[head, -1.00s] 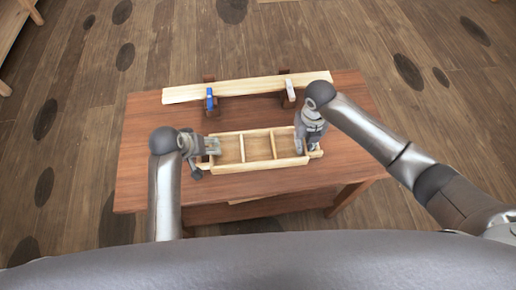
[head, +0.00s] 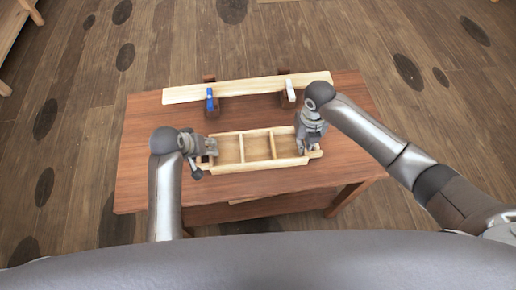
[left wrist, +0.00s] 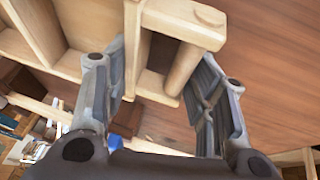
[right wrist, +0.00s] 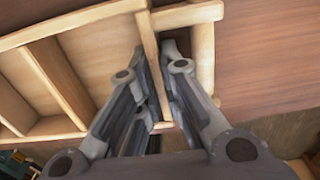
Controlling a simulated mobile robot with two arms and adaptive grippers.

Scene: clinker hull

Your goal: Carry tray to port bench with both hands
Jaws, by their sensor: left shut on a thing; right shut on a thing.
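A pale wooden tray (head: 258,166) with three empty compartments sits on the brown wooden table (head: 148,165), lengthwise across it. My left gripper (head: 209,150) is shut on the tray's left end. In the left wrist view its fingers (left wrist: 160,95) stand on either side of the end wall and handle bar. My right gripper (head: 308,146) is shut on the tray's right end. In the right wrist view its fingers (right wrist: 157,90) straddle the end wall. The tray looks level; I see no clear gap beneath it. The grippers hide parts of both ends.
Wooden furniture (head: 10,35) shows at far left. Floor beside the table looks open.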

